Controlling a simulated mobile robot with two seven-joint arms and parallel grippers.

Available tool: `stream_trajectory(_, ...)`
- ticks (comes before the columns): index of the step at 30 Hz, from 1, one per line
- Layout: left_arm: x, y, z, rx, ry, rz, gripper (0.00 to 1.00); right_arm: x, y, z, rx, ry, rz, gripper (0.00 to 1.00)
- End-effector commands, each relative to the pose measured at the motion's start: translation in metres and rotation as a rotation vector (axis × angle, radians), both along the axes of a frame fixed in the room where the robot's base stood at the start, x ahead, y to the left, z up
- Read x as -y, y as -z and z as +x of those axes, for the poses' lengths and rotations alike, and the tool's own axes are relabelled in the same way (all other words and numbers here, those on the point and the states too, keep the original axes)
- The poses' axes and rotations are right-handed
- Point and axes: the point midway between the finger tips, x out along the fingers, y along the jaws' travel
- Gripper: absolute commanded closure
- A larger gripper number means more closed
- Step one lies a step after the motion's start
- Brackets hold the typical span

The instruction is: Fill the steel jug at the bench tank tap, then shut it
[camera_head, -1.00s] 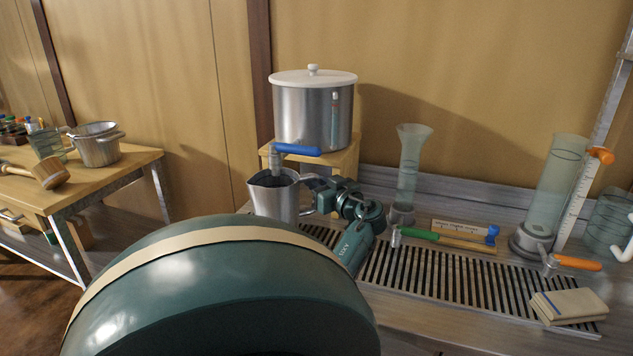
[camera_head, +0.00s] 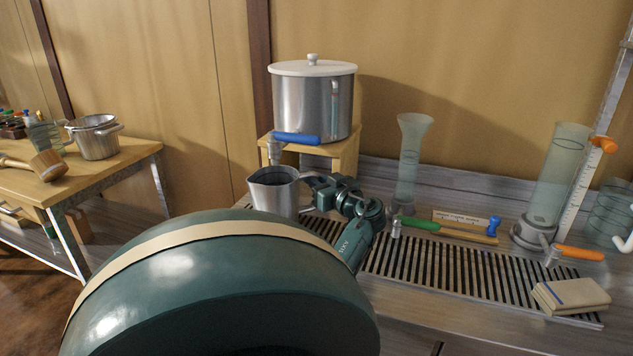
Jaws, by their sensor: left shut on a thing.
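The steel jug (camera_head: 272,197) stands upright below the tap of the bench tank (camera_head: 310,105). Its inside looks dark grey, and I cannot tell the water level surely. My left gripper (camera_head: 318,187) is shut on the jug at its right side, by the handle; the fingers partly hide the handle. The tap's blue lever (camera_head: 296,139) points right, crosswise to the downward spout (camera_head: 275,154). The spout's end is just above the jug's rim, with a small gap. I see no stream between them. My right gripper is not in view.
The tank sits on a wooden stand (camera_head: 346,152). A slatted drain grate (camera_head: 450,265) runs along the bench, with a green-handled tap (camera_head: 420,224), an orange-handled tap (camera_head: 578,253), glass cylinders (camera_head: 410,160) and a folded cloth (camera_head: 570,295). A side table (camera_head: 110,178) stands left.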

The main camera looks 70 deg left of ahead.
Motion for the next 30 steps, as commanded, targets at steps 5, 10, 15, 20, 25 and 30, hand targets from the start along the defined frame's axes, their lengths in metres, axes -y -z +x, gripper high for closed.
stream_trajectory(5, 0.0, -0.001, 0.0, -0.001, 0.0, 0.002, 0.7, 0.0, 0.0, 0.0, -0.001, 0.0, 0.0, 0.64)
stream_trajectory(10, 0.0, 0.0, 0.0, 0.0, 0.0, 0.001, 0.57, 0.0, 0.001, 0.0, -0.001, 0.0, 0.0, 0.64)
stream_trajectory(15, 0.0, 0.001, 0.0, 0.001, 0.0, -0.002, 0.57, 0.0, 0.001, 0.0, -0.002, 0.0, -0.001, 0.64)
stream_trajectory(20, 0.0, 0.001, 0.0, 0.0, 0.0, -0.001, 0.57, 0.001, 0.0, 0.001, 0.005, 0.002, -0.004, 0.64)
stream_trajectory(25, 0.026, 0.003, 0.008, 0.004, 0.002, -0.002, 0.57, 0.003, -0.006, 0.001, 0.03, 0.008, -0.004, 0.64)
stream_trajectory(30, 0.065, 0.003, 0.019, 0.003, 0.003, -0.003, 0.57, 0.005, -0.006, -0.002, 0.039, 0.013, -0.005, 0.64)
